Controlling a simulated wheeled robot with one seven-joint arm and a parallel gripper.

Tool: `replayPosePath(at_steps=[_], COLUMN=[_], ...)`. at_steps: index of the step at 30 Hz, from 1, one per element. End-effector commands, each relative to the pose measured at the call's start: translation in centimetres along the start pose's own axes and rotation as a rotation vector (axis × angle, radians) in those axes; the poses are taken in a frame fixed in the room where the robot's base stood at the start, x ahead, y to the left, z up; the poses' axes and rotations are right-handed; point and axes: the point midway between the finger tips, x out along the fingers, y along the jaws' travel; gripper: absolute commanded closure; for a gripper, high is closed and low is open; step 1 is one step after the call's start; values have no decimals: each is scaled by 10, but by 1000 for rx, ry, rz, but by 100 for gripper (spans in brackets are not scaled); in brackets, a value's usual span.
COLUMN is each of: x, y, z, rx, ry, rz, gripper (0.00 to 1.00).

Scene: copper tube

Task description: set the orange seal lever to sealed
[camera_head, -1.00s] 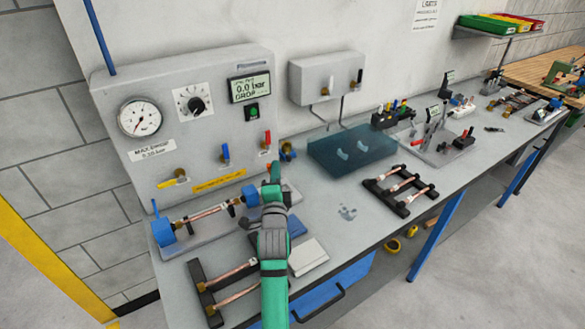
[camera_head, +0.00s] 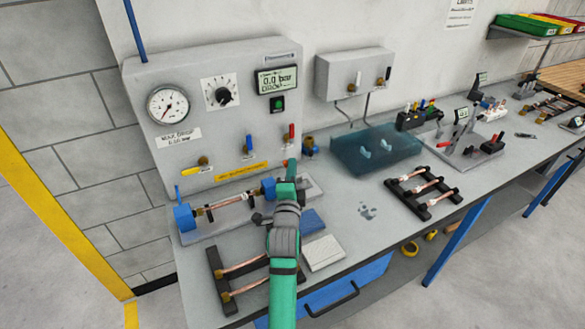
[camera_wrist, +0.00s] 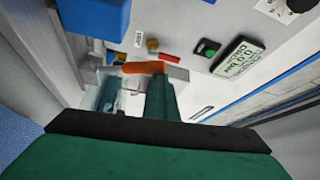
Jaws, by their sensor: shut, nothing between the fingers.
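The orange lever (camera_wrist: 143,67) shows in the wrist view as a short orange bar, lying crosswise close to the tip of my gripper (camera_wrist: 160,88). Contact between them cannot be told. In the head view my gripper (camera_head: 290,175) is shut and empty, at the right end of the tube fixture, in front of the panel. A copper tube (camera_head: 228,203) lies in that fixture between a blue block (camera_head: 184,218) on the left and a blue block (camera_head: 268,187) on the right. My gripper and arm hide part of the right end, and the lever is not clear there.
The grey panel (camera_head: 200,115) behind carries a gauge (camera_head: 167,105), a display (camera_head: 276,80), and yellow (camera_head: 192,170), blue (camera_head: 249,144) and red (camera_head: 291,133) handles. A rack of tubes (camera_head: 238,275), a blue pad (camera_head: 308,222) and a white pad (camera_head: 323,253) lie in front. A teal tray (camera_head: 375,150) stands right.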

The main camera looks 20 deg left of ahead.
Motion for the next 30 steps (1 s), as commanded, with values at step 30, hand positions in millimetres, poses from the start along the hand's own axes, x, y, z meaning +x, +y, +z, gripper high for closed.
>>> replayPosePath(at_steps=[30], x=[-82], y=[2], z=[-31], rx=[1], ry=[-8], rz=[0], gripper=[100])
